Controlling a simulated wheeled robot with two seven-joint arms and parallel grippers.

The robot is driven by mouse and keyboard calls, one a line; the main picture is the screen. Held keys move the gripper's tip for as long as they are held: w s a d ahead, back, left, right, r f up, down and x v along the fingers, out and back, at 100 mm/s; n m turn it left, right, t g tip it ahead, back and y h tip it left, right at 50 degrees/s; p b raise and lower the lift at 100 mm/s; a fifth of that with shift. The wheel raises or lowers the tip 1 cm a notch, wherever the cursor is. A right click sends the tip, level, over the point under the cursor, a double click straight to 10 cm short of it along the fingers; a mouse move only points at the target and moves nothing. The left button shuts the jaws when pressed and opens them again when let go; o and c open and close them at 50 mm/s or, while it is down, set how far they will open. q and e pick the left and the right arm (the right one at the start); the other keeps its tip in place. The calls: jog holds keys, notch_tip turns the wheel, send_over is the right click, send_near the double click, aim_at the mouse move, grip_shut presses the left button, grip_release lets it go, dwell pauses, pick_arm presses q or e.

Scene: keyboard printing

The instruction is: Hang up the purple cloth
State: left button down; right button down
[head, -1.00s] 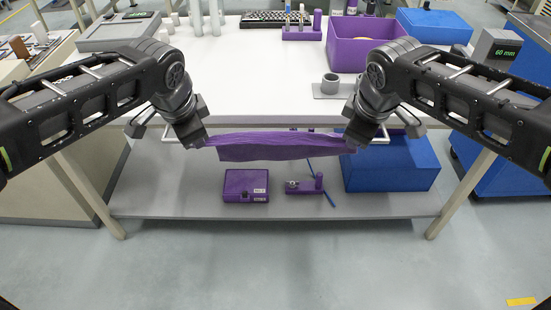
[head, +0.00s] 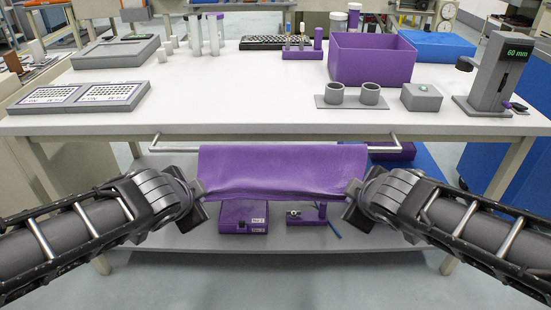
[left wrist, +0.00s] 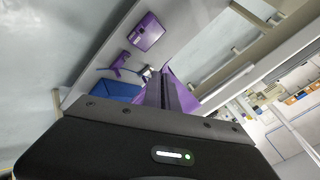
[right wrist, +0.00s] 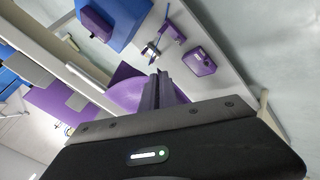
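The purple cloth (head: 280,168) lies along the silver rail (head: 176,150) at the table's front edge, covering its middle, and drapes down in front of it. My left gripper (head: 202,192) is shut on the cloth's lower left corner. My right gripper (head: 353,192) is shut on its lower right corner. The cloth is stretched between them, with a wrinkled lower edge. Purple fabric shows at the closed fingers in the left wrist view (left wrist: 182,86) and the right wrist view (right wrist: 127,92). How far the cloth reaches behind the rail is hidden.
The white table (head: 240,105) is above the rail, holding a purple bin (head: 372,66), grey ring holders (head: 352,101), a gauge (head: 497,75) and key trays (head: 75,95). On the lower shelf are a purple case (head: 235,217) and a small purple tool (head: 308,214).

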pick_arm(q)
jog(key=shift+a+f, duration=0.2)
jog(key=shift+f, duration=0.1)
pick_arm(e)
jog(key=shift+d+f, duration=0.2)
jog(key=shift+f, duration=0.1)
pick_arm(q)
jog(key=c, duration=2.1)
grip_release()
pick_arm(e)
jog(key=c, duration=2.1)
grip_release()
pick_arm(q)
jog(key=o, duration=0.7)
jog(key=shift+d, duration=0.15)
pick_arm(e)
jog(key=o, duration=0.7)
jog(key=shift+a, duration=0.15)
pick_arm(q)
jog(key=shift+s, duration=0.1)
pick_arm(e)
jog(key=shift+s, duration=0.1)
